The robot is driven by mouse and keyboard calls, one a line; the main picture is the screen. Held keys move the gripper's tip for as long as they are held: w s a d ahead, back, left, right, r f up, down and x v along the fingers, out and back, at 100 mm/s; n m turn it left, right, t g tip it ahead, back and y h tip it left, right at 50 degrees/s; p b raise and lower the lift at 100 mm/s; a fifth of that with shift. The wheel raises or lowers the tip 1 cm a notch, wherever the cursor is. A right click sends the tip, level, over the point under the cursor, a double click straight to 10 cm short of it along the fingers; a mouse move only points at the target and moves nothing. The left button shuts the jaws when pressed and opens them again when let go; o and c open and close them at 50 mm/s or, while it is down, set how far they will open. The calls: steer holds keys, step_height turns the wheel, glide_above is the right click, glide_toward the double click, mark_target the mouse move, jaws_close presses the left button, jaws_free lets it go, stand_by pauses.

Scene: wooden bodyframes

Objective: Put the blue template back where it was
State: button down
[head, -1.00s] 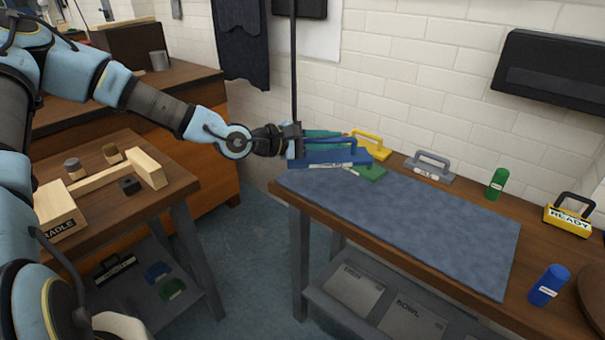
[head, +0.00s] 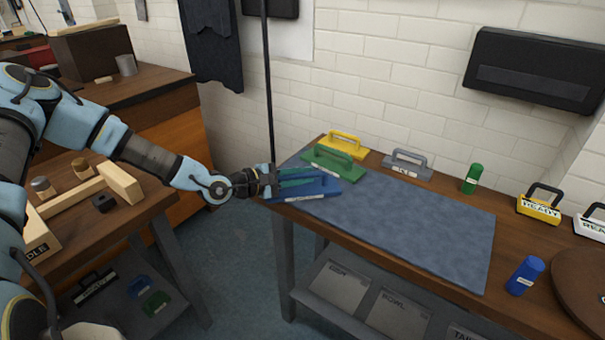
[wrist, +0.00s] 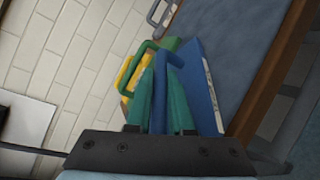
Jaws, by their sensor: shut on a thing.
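The blue template (head: 318,188) is a flat blue plate with a white label on its edge and a blue handle. My gripper (head: 292,178) is shut on its handle, at the left end of the workbench. In the wrist view the blue template (wrist: 203,88) lies between and beside my green fingers (wrist: 160,98). It is near or over the left edge of the blue-grey mat (head: 400,225); I cannot tell whether it touches. The green template (head: 345,172) lies just behind it, and the yellow template (head: 350,142) lies behind that.
A grey template (head: 405,168) stands at the bench's back, right of the yellow one. The mat's middle is clear. A thin dark pole (head: 268,90) rises behind my gripper.

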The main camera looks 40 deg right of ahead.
steer(key=shift+f, duration=0.15)
steer(key=c, duration=0.8)
jaws_free()
steer(key=shift+w+a, duration=0.1)
steer(key=shift+a, duration=0.2)
steer(key=b+v, duration=0.3)
steer(key=v, duration=0.8)
steer(key=shift+a+r, duration=0.15)
steer(key=shift+r, duration=0.15)
